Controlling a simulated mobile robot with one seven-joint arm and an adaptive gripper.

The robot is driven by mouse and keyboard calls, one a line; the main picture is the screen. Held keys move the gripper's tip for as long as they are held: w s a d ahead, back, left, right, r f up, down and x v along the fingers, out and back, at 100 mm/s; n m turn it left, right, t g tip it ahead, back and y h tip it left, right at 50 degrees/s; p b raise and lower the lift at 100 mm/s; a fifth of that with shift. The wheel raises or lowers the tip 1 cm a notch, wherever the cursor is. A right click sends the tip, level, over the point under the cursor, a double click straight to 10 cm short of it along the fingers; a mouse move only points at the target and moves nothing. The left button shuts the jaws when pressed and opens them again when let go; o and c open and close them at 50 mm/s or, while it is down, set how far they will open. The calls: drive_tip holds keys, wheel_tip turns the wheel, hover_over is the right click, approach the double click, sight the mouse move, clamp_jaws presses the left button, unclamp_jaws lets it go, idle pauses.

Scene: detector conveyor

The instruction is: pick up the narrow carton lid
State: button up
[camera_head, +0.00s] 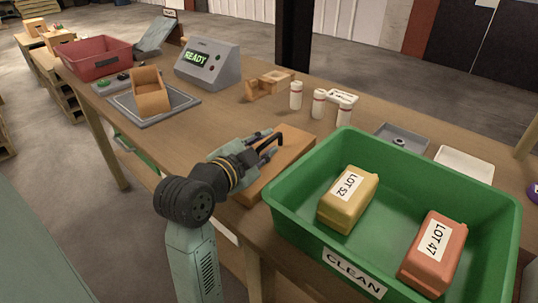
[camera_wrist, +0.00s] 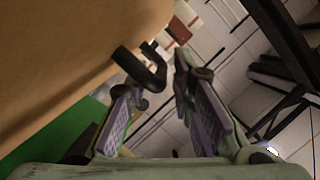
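The narrow carton lid (camera_head: 290,163) is a brown flat panel near the table's front edge, just left of the green crate. A black hooked handle (camera_head: 291,137) stands at its far end. My gripper (camera_head: 266,143) is over the lid, close to the handle. In the wrist view the brown surface (camera_wrist: 65,55) fills the upper left, and the black handle (camera_wrist: 150,68) reaches in at the fingertips. My two fingers are apart, with a gap between them, and not closed on the handle. Whether a finger touches it I cannot tell. My arm hides part of the lid.
The green crate (camera_head: 308,232) marked CLEAN holds a yellow LOT 52 pack (camera_head: 336,211) and a red LOT 47 pack (camera_head: 420,270). White bottles (camera_head: 319,103) stand behind. A READY console (camera_head: 212,66), brown tray (camera_head: 150,102) and red bin (camera_head: 97,62) are at left.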

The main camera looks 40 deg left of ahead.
clamp_jaws()
drive_tip(key=shift+r, duration=0.1)
idle(0.3)
